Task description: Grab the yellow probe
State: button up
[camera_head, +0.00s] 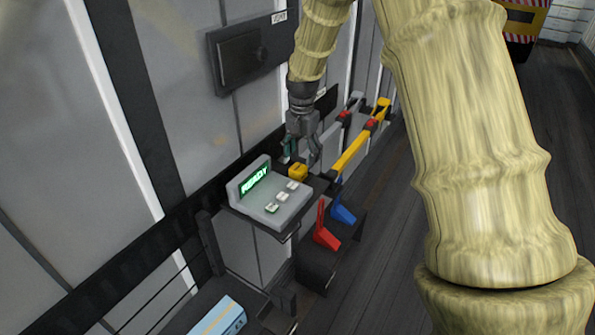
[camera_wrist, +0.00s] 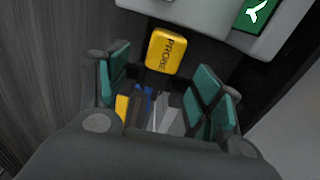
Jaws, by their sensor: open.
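The yellow probe (camera_head: 297,172) is a small block beside the grey console with the green READY display. In the wrist view the probe (camera_wrist: 164,52) shows its PROBE lettering, just beyond my fingertips and between their lines. My gripper (camera_head: 301,158) hangs over the probe in the head view, with its fingers pointing down. In the wrist view my gripper (camera_wrist: 160,88) is open, with teal pads apart on both sides and nothing held between them. Whether a finger touches the probe cannot be told.
The grey console (camera_head: 262,212) with several buttons stands right next to the probe. A red lever (camera_head: 325,228) and a blue lever (camera_head: 342,208) stand in front. A yellow bar (camera_head: 351,152) runs behind to the right. A wall box (camera_head: 243,55) hangs above. A light blue box (camera_head: 218,318) lies at lower left.

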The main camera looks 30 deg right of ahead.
aim_at(300, 165)
jog(key=shift+s+f+p, duration=0.15)
jog(key=shift+f+p, duration=0.05)
jog(key=shift+p, duration=0.2)
jog(key=shift+a+f+p, duration=0.2)
jog(key=shift+f+p, duration=0.8)
jog(key=shift+f, duration=1.25)
jog(key=shift+w, duration=0.2)
jog(key=c, duration=1.2)
jog(key=shift+r, duration=0.1)
